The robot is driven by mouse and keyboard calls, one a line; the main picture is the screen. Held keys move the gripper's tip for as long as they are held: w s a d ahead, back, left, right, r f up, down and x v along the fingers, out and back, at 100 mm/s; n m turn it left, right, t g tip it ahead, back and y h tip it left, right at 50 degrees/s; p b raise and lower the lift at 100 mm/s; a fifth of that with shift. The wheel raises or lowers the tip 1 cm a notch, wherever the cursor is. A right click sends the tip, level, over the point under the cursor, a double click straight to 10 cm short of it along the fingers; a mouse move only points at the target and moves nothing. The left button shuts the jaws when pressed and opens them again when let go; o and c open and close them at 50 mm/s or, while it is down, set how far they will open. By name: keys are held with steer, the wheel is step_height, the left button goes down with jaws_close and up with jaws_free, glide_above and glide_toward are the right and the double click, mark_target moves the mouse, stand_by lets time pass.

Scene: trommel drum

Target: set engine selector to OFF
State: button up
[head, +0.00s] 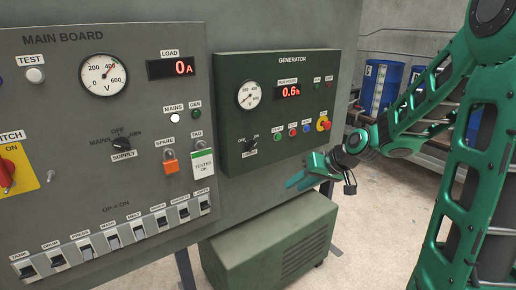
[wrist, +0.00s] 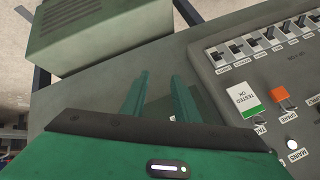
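The engine selector (head: 250,144) is a small dark rotary knob at the lower left of the dark green generator panel (head: 294,157) in the head view. Its labels are too small to read surely, and I cannot tell which position it points to. My gripper (head: 290,181) is below and to the right of the knob, in front of the panel's lower edge, and apart from the knob. In the wrist view my gripper (wrist: 158,76) shows two teal fingers with a gap between them and nothing held. The selector is not visible there.
The grey main board (head: 110,190) stands to the left, with an orange padlock (head: 170,162), a hanging tag (head: 202,165) and a row of switches. A red stop button (head: 325,126) sits on the generator panel. A green-grey housing (head: 270,250) stands below.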

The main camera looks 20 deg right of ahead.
steer(key=w+a+r+t+y, duration=0.2)
steer(key=w+r+t, duration=0.15)
steer(key=w, duration=0.25)
steer(key=m+t+y, duration=0.1)
steer(key=t+y, duration=0.1)
glide_toward(252, 146)
steer(key=x, duration=0.7)
steer(key=shift+w+d+f, duration=0.1)
steer(key=shift+w+d, duration=0.2)
steer(key=shift+w, duration=0.1)
jaws_close()
